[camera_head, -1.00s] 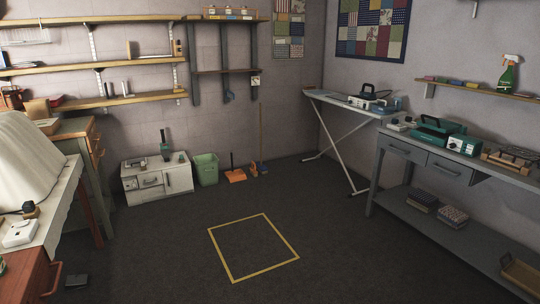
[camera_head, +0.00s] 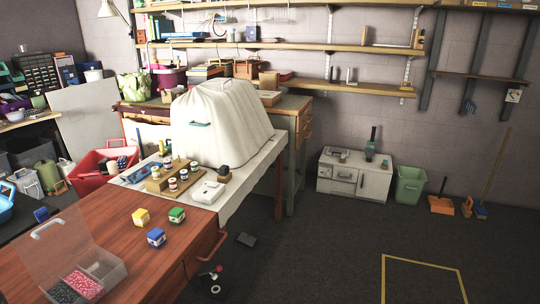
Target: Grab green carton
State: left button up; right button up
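A small green carton (camera_head: 177,215) stands on the reddish-brown wooden table (camera_head: 120,230) at the lower left of the head view. A yellow carton (camera_head: 141,217) stands to its left and a blue carton (camera_head: 156,237) stands in front of it, all apart from one another. Neither of my grippers shows in the head view.
A clear box of beads (camera_head: 92,278) with its lid up stands at the table's front left. Behind are a white-covered machine (camera_head: 215,125) and a wooden rack of small jars (camera_head: 172,180). A red basket (camera_head: 90,178) stands left. Open floor lies right, with a yellow square outline (camera_head: 425,260).

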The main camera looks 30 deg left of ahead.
aim_at(177, 215)
jog(key=i+j+u, duration=0.15)
jog(key=i, duration=0.5)
jog(key=i+u, duration=0.2)
jog(key=i, duration=0.4)
jog(key=i+l+u, duration=0.15)
jog(key=i, duration=0.5)
jog(key=i+l+u, duration=0.15)
jog(key=i, duration=0.45)
jog(key=u, duration=1.55)
